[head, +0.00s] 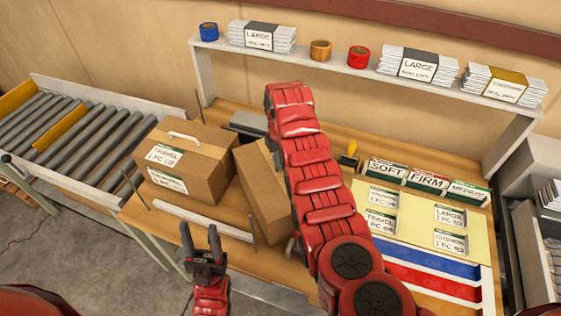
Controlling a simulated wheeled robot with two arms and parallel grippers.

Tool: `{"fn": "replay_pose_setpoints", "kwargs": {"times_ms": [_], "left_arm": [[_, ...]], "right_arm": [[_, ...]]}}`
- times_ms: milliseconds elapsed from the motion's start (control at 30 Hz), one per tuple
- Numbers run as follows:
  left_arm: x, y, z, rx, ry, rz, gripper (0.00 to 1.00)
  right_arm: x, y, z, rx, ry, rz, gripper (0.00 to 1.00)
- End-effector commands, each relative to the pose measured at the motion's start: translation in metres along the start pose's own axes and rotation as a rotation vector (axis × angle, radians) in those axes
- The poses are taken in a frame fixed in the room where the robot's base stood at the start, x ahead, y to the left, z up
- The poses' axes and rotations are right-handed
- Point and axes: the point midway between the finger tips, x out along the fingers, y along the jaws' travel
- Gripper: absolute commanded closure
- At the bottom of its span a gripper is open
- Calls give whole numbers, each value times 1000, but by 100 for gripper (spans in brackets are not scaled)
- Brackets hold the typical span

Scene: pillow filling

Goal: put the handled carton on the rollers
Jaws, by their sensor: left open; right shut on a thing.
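The handled carton (203,169) is a brown box with a white handle on top and white "TRAVEL 1 PC" labels. It sits upright on the left part of the wooden bench, beside the roller conveyor (120,147). My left gripper (200,238) is open and empty, in front of the bench and below the carton in the picture. My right arm reaches up across the bench from the lower right. Its fingers are hidden, so what they hold does not show.
A tilted brown cardboard piece (262,195) stands between the carton and my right arm. A white rail (203,220) runs along the bench front. A shelf (318,66) with tape rolls and packs spans the back. The near rollers look clear.

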Motion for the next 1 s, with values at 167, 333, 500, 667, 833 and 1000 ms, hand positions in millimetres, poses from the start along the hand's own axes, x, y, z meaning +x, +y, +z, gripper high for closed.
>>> {"fn": "replay_pose_setpoints", "kwargs": {"times_ms": [167,333,500,667,833,1000], "left_arm": [[-2,0,0,0,0,0,50],[-2,0,0,0,0,0,50],[-2,0,0,0,0,0,50],[-1,0,0,0,0,0,50],[-15,1,2,0,0,0,50],[-25,1,4,0,0,0,50]], "right_arm": [[2,0,0,0,1,0,83],[2,0,0,0,0,0,58],[2,0,0,0,0,0,58],[-2,0,0,0,1,0,58],[-26,0,-2,0,6,1,58],[-71,-2,-2,-3,6,0,58]]}}
